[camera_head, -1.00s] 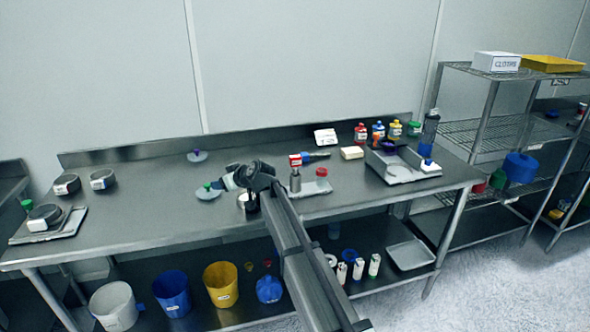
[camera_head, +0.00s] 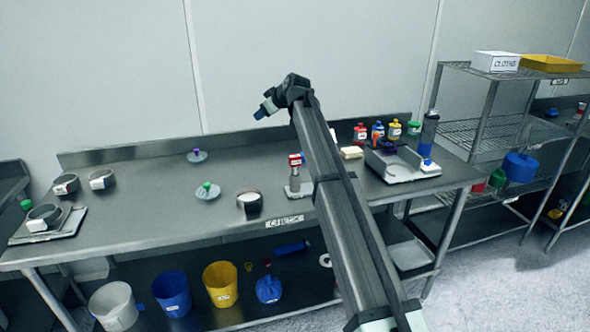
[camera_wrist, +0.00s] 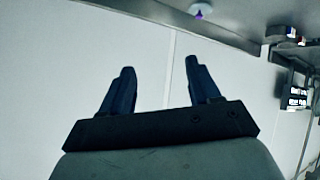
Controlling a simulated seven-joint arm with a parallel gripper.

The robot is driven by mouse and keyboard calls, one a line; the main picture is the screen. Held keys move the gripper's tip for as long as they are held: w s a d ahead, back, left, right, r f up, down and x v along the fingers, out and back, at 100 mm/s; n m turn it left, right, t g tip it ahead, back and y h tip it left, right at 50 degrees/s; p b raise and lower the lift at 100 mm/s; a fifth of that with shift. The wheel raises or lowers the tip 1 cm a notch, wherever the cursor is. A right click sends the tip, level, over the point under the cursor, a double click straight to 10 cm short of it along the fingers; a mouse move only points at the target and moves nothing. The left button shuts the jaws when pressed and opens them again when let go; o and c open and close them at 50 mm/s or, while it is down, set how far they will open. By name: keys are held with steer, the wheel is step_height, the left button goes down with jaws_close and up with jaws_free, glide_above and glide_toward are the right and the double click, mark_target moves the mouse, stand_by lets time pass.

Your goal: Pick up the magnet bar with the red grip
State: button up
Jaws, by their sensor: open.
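An upright grey metal piece with a red and white top (camera_head: 295,172) stands at the middle of the bench, just left of my arm. It looks like the magnet bar with the red grip, but it is too small to be sure. My gripper (camera_head: 262,112) is raised well above the bench, against the wall, up and left of that piece. In the wrist view my gripper (camera_wrist: 160,68) shows two dark blue fingers apart, with nothing between them. The piece is not seen in the wrist view. My arm hides part of the bench right of it.
The steel bench (camera_head: 150,205) holds a dark cup with white contents (camera_head: 249,202), a green-knobbed lid (camera_head: 207,191) and a purple-knobbed lid (camera_head: 197,155). Small bottles (camera_head: 394,130) and a scale (camera_head: 400,165) stand at right. The bench's left middle is clear.

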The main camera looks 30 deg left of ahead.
steer(key=w+r+n+h, duration=0.1)
steer(key=w+n+h, duration=0.1)
steer(key=w, duration=0.1)
steer(key=n+g+h, duration=0.5)
steer(key=n+h, duration=0.3)
glide_toward(295, 156)
steer(key=f, duration=0.6)
steer(key=shift+s+a+f, duration=0.1)
steer(key=shift+a+f, duration=0.25)
steer(key=shift+d+f, duration=0.2)
steer(key=shift+f, duration=2.3)
jaws_close()
